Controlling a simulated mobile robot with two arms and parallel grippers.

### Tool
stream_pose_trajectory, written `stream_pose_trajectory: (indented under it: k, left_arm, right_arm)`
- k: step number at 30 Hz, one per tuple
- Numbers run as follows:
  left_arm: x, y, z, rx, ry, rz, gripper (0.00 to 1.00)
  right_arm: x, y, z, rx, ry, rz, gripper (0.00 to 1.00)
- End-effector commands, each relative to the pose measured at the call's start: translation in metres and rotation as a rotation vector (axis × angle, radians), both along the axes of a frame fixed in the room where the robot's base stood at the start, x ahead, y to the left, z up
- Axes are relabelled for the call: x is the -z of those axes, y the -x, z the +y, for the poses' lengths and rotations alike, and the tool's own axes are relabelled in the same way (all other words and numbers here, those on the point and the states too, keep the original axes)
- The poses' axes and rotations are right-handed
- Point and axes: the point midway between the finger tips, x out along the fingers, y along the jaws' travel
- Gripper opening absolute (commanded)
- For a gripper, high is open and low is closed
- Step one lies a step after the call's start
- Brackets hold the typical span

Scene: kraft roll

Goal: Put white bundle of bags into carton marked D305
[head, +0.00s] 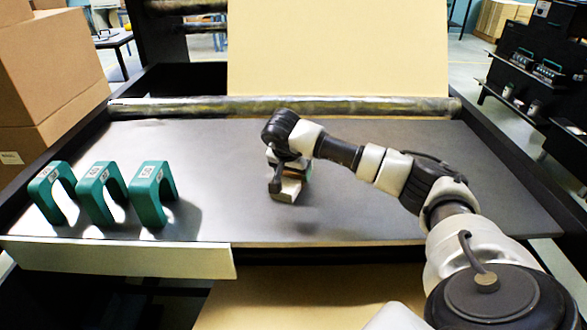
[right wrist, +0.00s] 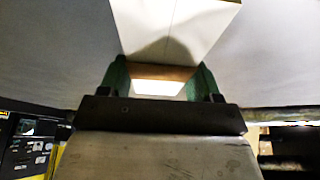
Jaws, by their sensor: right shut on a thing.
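The white bundle of bags (head: 287,191) is at the middle of the dark table, below my right gripper (head: 288,174). In the right wrist view, the right gripper (right wrist: 160,82) has its green fingers shut on the bundle (right wrist: 178,25), whose white face and brown band show between and beyond them. A shadow on the table lies apart from the bundle, so it seems held above the surface. My left gripper is not in view. Brown cartons (head: 45,75) are stacked at the left; one has a small label, too small to read, so I cannot tell which carton is D305.
Several green arch-shaped pieces (head: 97,193) with white labels stand on the table (head: 380,225) at left. A metal roller (head: 280,107) and a large kraft sheet (head: 340,45) are behind. A pale strip (head: 118,258) edges the front left. The table right of the arm is clear.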

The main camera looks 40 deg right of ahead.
Motion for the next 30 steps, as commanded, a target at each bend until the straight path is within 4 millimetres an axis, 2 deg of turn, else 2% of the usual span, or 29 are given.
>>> stream_pose_trajectory:
  k: [9, 10, 15, 25, 30]
  left_arm:
    - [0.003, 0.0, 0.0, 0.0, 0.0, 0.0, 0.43]
    - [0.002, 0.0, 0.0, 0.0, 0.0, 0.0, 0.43]
    - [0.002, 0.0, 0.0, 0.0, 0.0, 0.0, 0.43]
    - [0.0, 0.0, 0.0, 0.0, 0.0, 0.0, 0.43]
    - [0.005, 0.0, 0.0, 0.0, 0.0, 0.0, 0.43]
  right_arm:
    - [0.003, 0.0, 0.0, 0.001, -0.001, -0.001, 0.33]
    - [0.003, 0.0, 0.0, 0.001, -0.001, -0.001, 0.66]
    - [0.002, 0.0, 0.0, 0.001, -0.001, -0.001, 0.89]
    - [-0.003, 0.0, 0.0, 0.001, -0.001, -0.001, 0.89]
    - [-0.027, 0.004, 0.009, 0.0, 0.001, -0.007, 0.89]
